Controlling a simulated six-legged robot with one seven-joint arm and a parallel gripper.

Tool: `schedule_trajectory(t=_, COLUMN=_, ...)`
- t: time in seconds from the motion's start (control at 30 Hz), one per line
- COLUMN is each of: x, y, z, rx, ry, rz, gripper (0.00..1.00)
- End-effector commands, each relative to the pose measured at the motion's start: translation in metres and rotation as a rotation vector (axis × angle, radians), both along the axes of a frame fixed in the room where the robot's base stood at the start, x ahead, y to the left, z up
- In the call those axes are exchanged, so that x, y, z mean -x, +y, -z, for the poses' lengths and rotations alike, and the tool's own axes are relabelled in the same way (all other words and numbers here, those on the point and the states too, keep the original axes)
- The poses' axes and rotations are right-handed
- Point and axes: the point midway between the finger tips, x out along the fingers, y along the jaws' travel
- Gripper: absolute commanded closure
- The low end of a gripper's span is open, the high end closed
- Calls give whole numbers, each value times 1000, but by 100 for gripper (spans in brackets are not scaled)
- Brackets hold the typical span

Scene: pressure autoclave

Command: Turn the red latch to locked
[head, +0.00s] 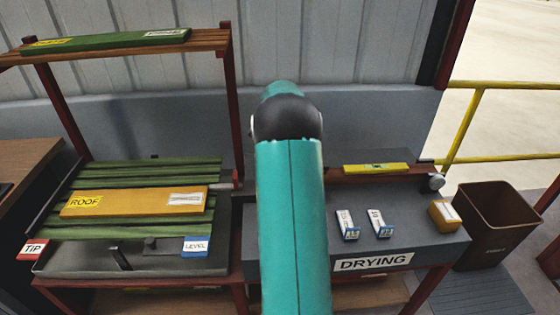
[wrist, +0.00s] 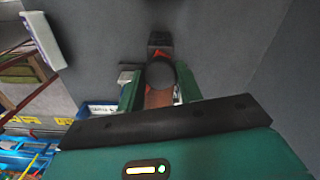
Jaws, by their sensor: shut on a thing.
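In the wrist view, my gripper (wrist: 159,88) has its two green fingers closed on either side of a part with a dark round end. Red shows along its edges, and it appears to be the red latch (wrist: 137,62). The fingers and the dark round end hide most of the latch, so its angle cannot be read. A dark block sits just beyond it against a grey surface. In the head view, my teal arm covers the middle, and neither the gripper nor the latch shows.
In the head view, a slatted green rack with a yellow ROOF board (head: 135,202) stands at left. A grey DRYING bench (head: 280,262) holds small labelled boxes and a yellow level (head: 376,168). A brown bin (head: 497,225) and yellow railing (head: 464,128) are at right.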

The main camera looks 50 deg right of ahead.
Motion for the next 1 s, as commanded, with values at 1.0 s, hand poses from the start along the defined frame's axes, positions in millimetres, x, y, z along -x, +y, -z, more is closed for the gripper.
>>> schedule_trajectory(t=1.0, x=-1, y=0, z=-1, rx=1, ry=-2, rz=-543, gripper=100)
